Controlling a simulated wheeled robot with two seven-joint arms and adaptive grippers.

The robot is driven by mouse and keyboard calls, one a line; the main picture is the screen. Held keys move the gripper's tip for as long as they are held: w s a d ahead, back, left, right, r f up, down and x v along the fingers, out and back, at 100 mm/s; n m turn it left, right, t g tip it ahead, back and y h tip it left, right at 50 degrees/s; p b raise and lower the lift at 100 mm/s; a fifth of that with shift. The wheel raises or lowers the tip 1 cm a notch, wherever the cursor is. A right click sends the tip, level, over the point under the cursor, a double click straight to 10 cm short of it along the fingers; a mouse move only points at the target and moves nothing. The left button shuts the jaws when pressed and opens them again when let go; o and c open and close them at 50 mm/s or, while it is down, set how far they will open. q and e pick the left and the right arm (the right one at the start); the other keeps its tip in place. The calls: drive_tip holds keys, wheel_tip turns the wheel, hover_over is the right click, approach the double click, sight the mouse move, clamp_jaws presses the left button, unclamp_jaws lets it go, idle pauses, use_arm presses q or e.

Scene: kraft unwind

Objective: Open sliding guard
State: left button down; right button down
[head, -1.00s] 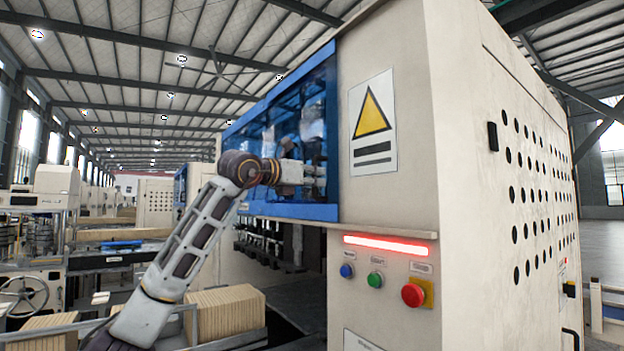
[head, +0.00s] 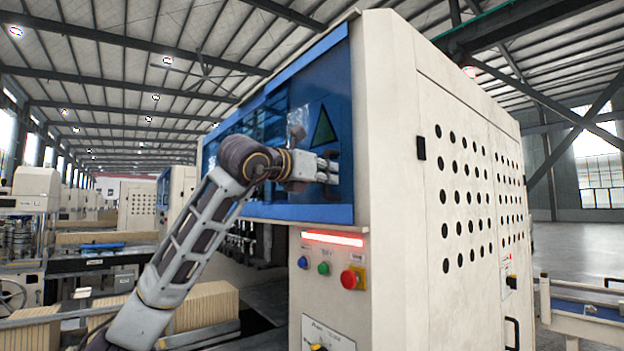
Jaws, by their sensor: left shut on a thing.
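The sliding guard (head: 345,118) is a blue-framed, see-through blue panel on the front of the cream machine. Its right part covers the warning sign, whose triangle (head: 323,128) shows dark green through the panel. The guard's right edge is near the machine's front corner. My left gripper (head: 328,172) is at the right part of the guard, shut on the guard's handle, which the fingers mostly hide. My left arm reaches up to it from the lower left. My right gripper is not in view.
Below the guard are a red light strip (head: 333,239), a blue button (head: 303,262), a green button (head: 324,268) and a red stop button (head: 352,279). Cardboard stacks (head: 205,306) lie beside my left forearm.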

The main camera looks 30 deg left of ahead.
use_arm(q)
drive_tip(key=d, duration=0.1)
drive_tip(key=s+d, duration=0.1)
drive_tip(key=d, duration=0.1)
drive_tip(key=s+d, duration=0.1)
drive_tip(key=d, duration=0.1)
drive_tip(key=shift+s+d, duration=0.1)
drive_tip(key=shift+d, duration=0.05)
drive_tip(key=c, duration=1.5)
unclamp_jaws()
drive_tip(key=shift+o, duration=0.2)
drive_tip(key=shift+s, duration=0.15)
drive_tip(key=s+a, duration=0.2)
drive_tip(key=s, duration=0.9)
drive_tip(key=shift+s+a, duration=0.25)
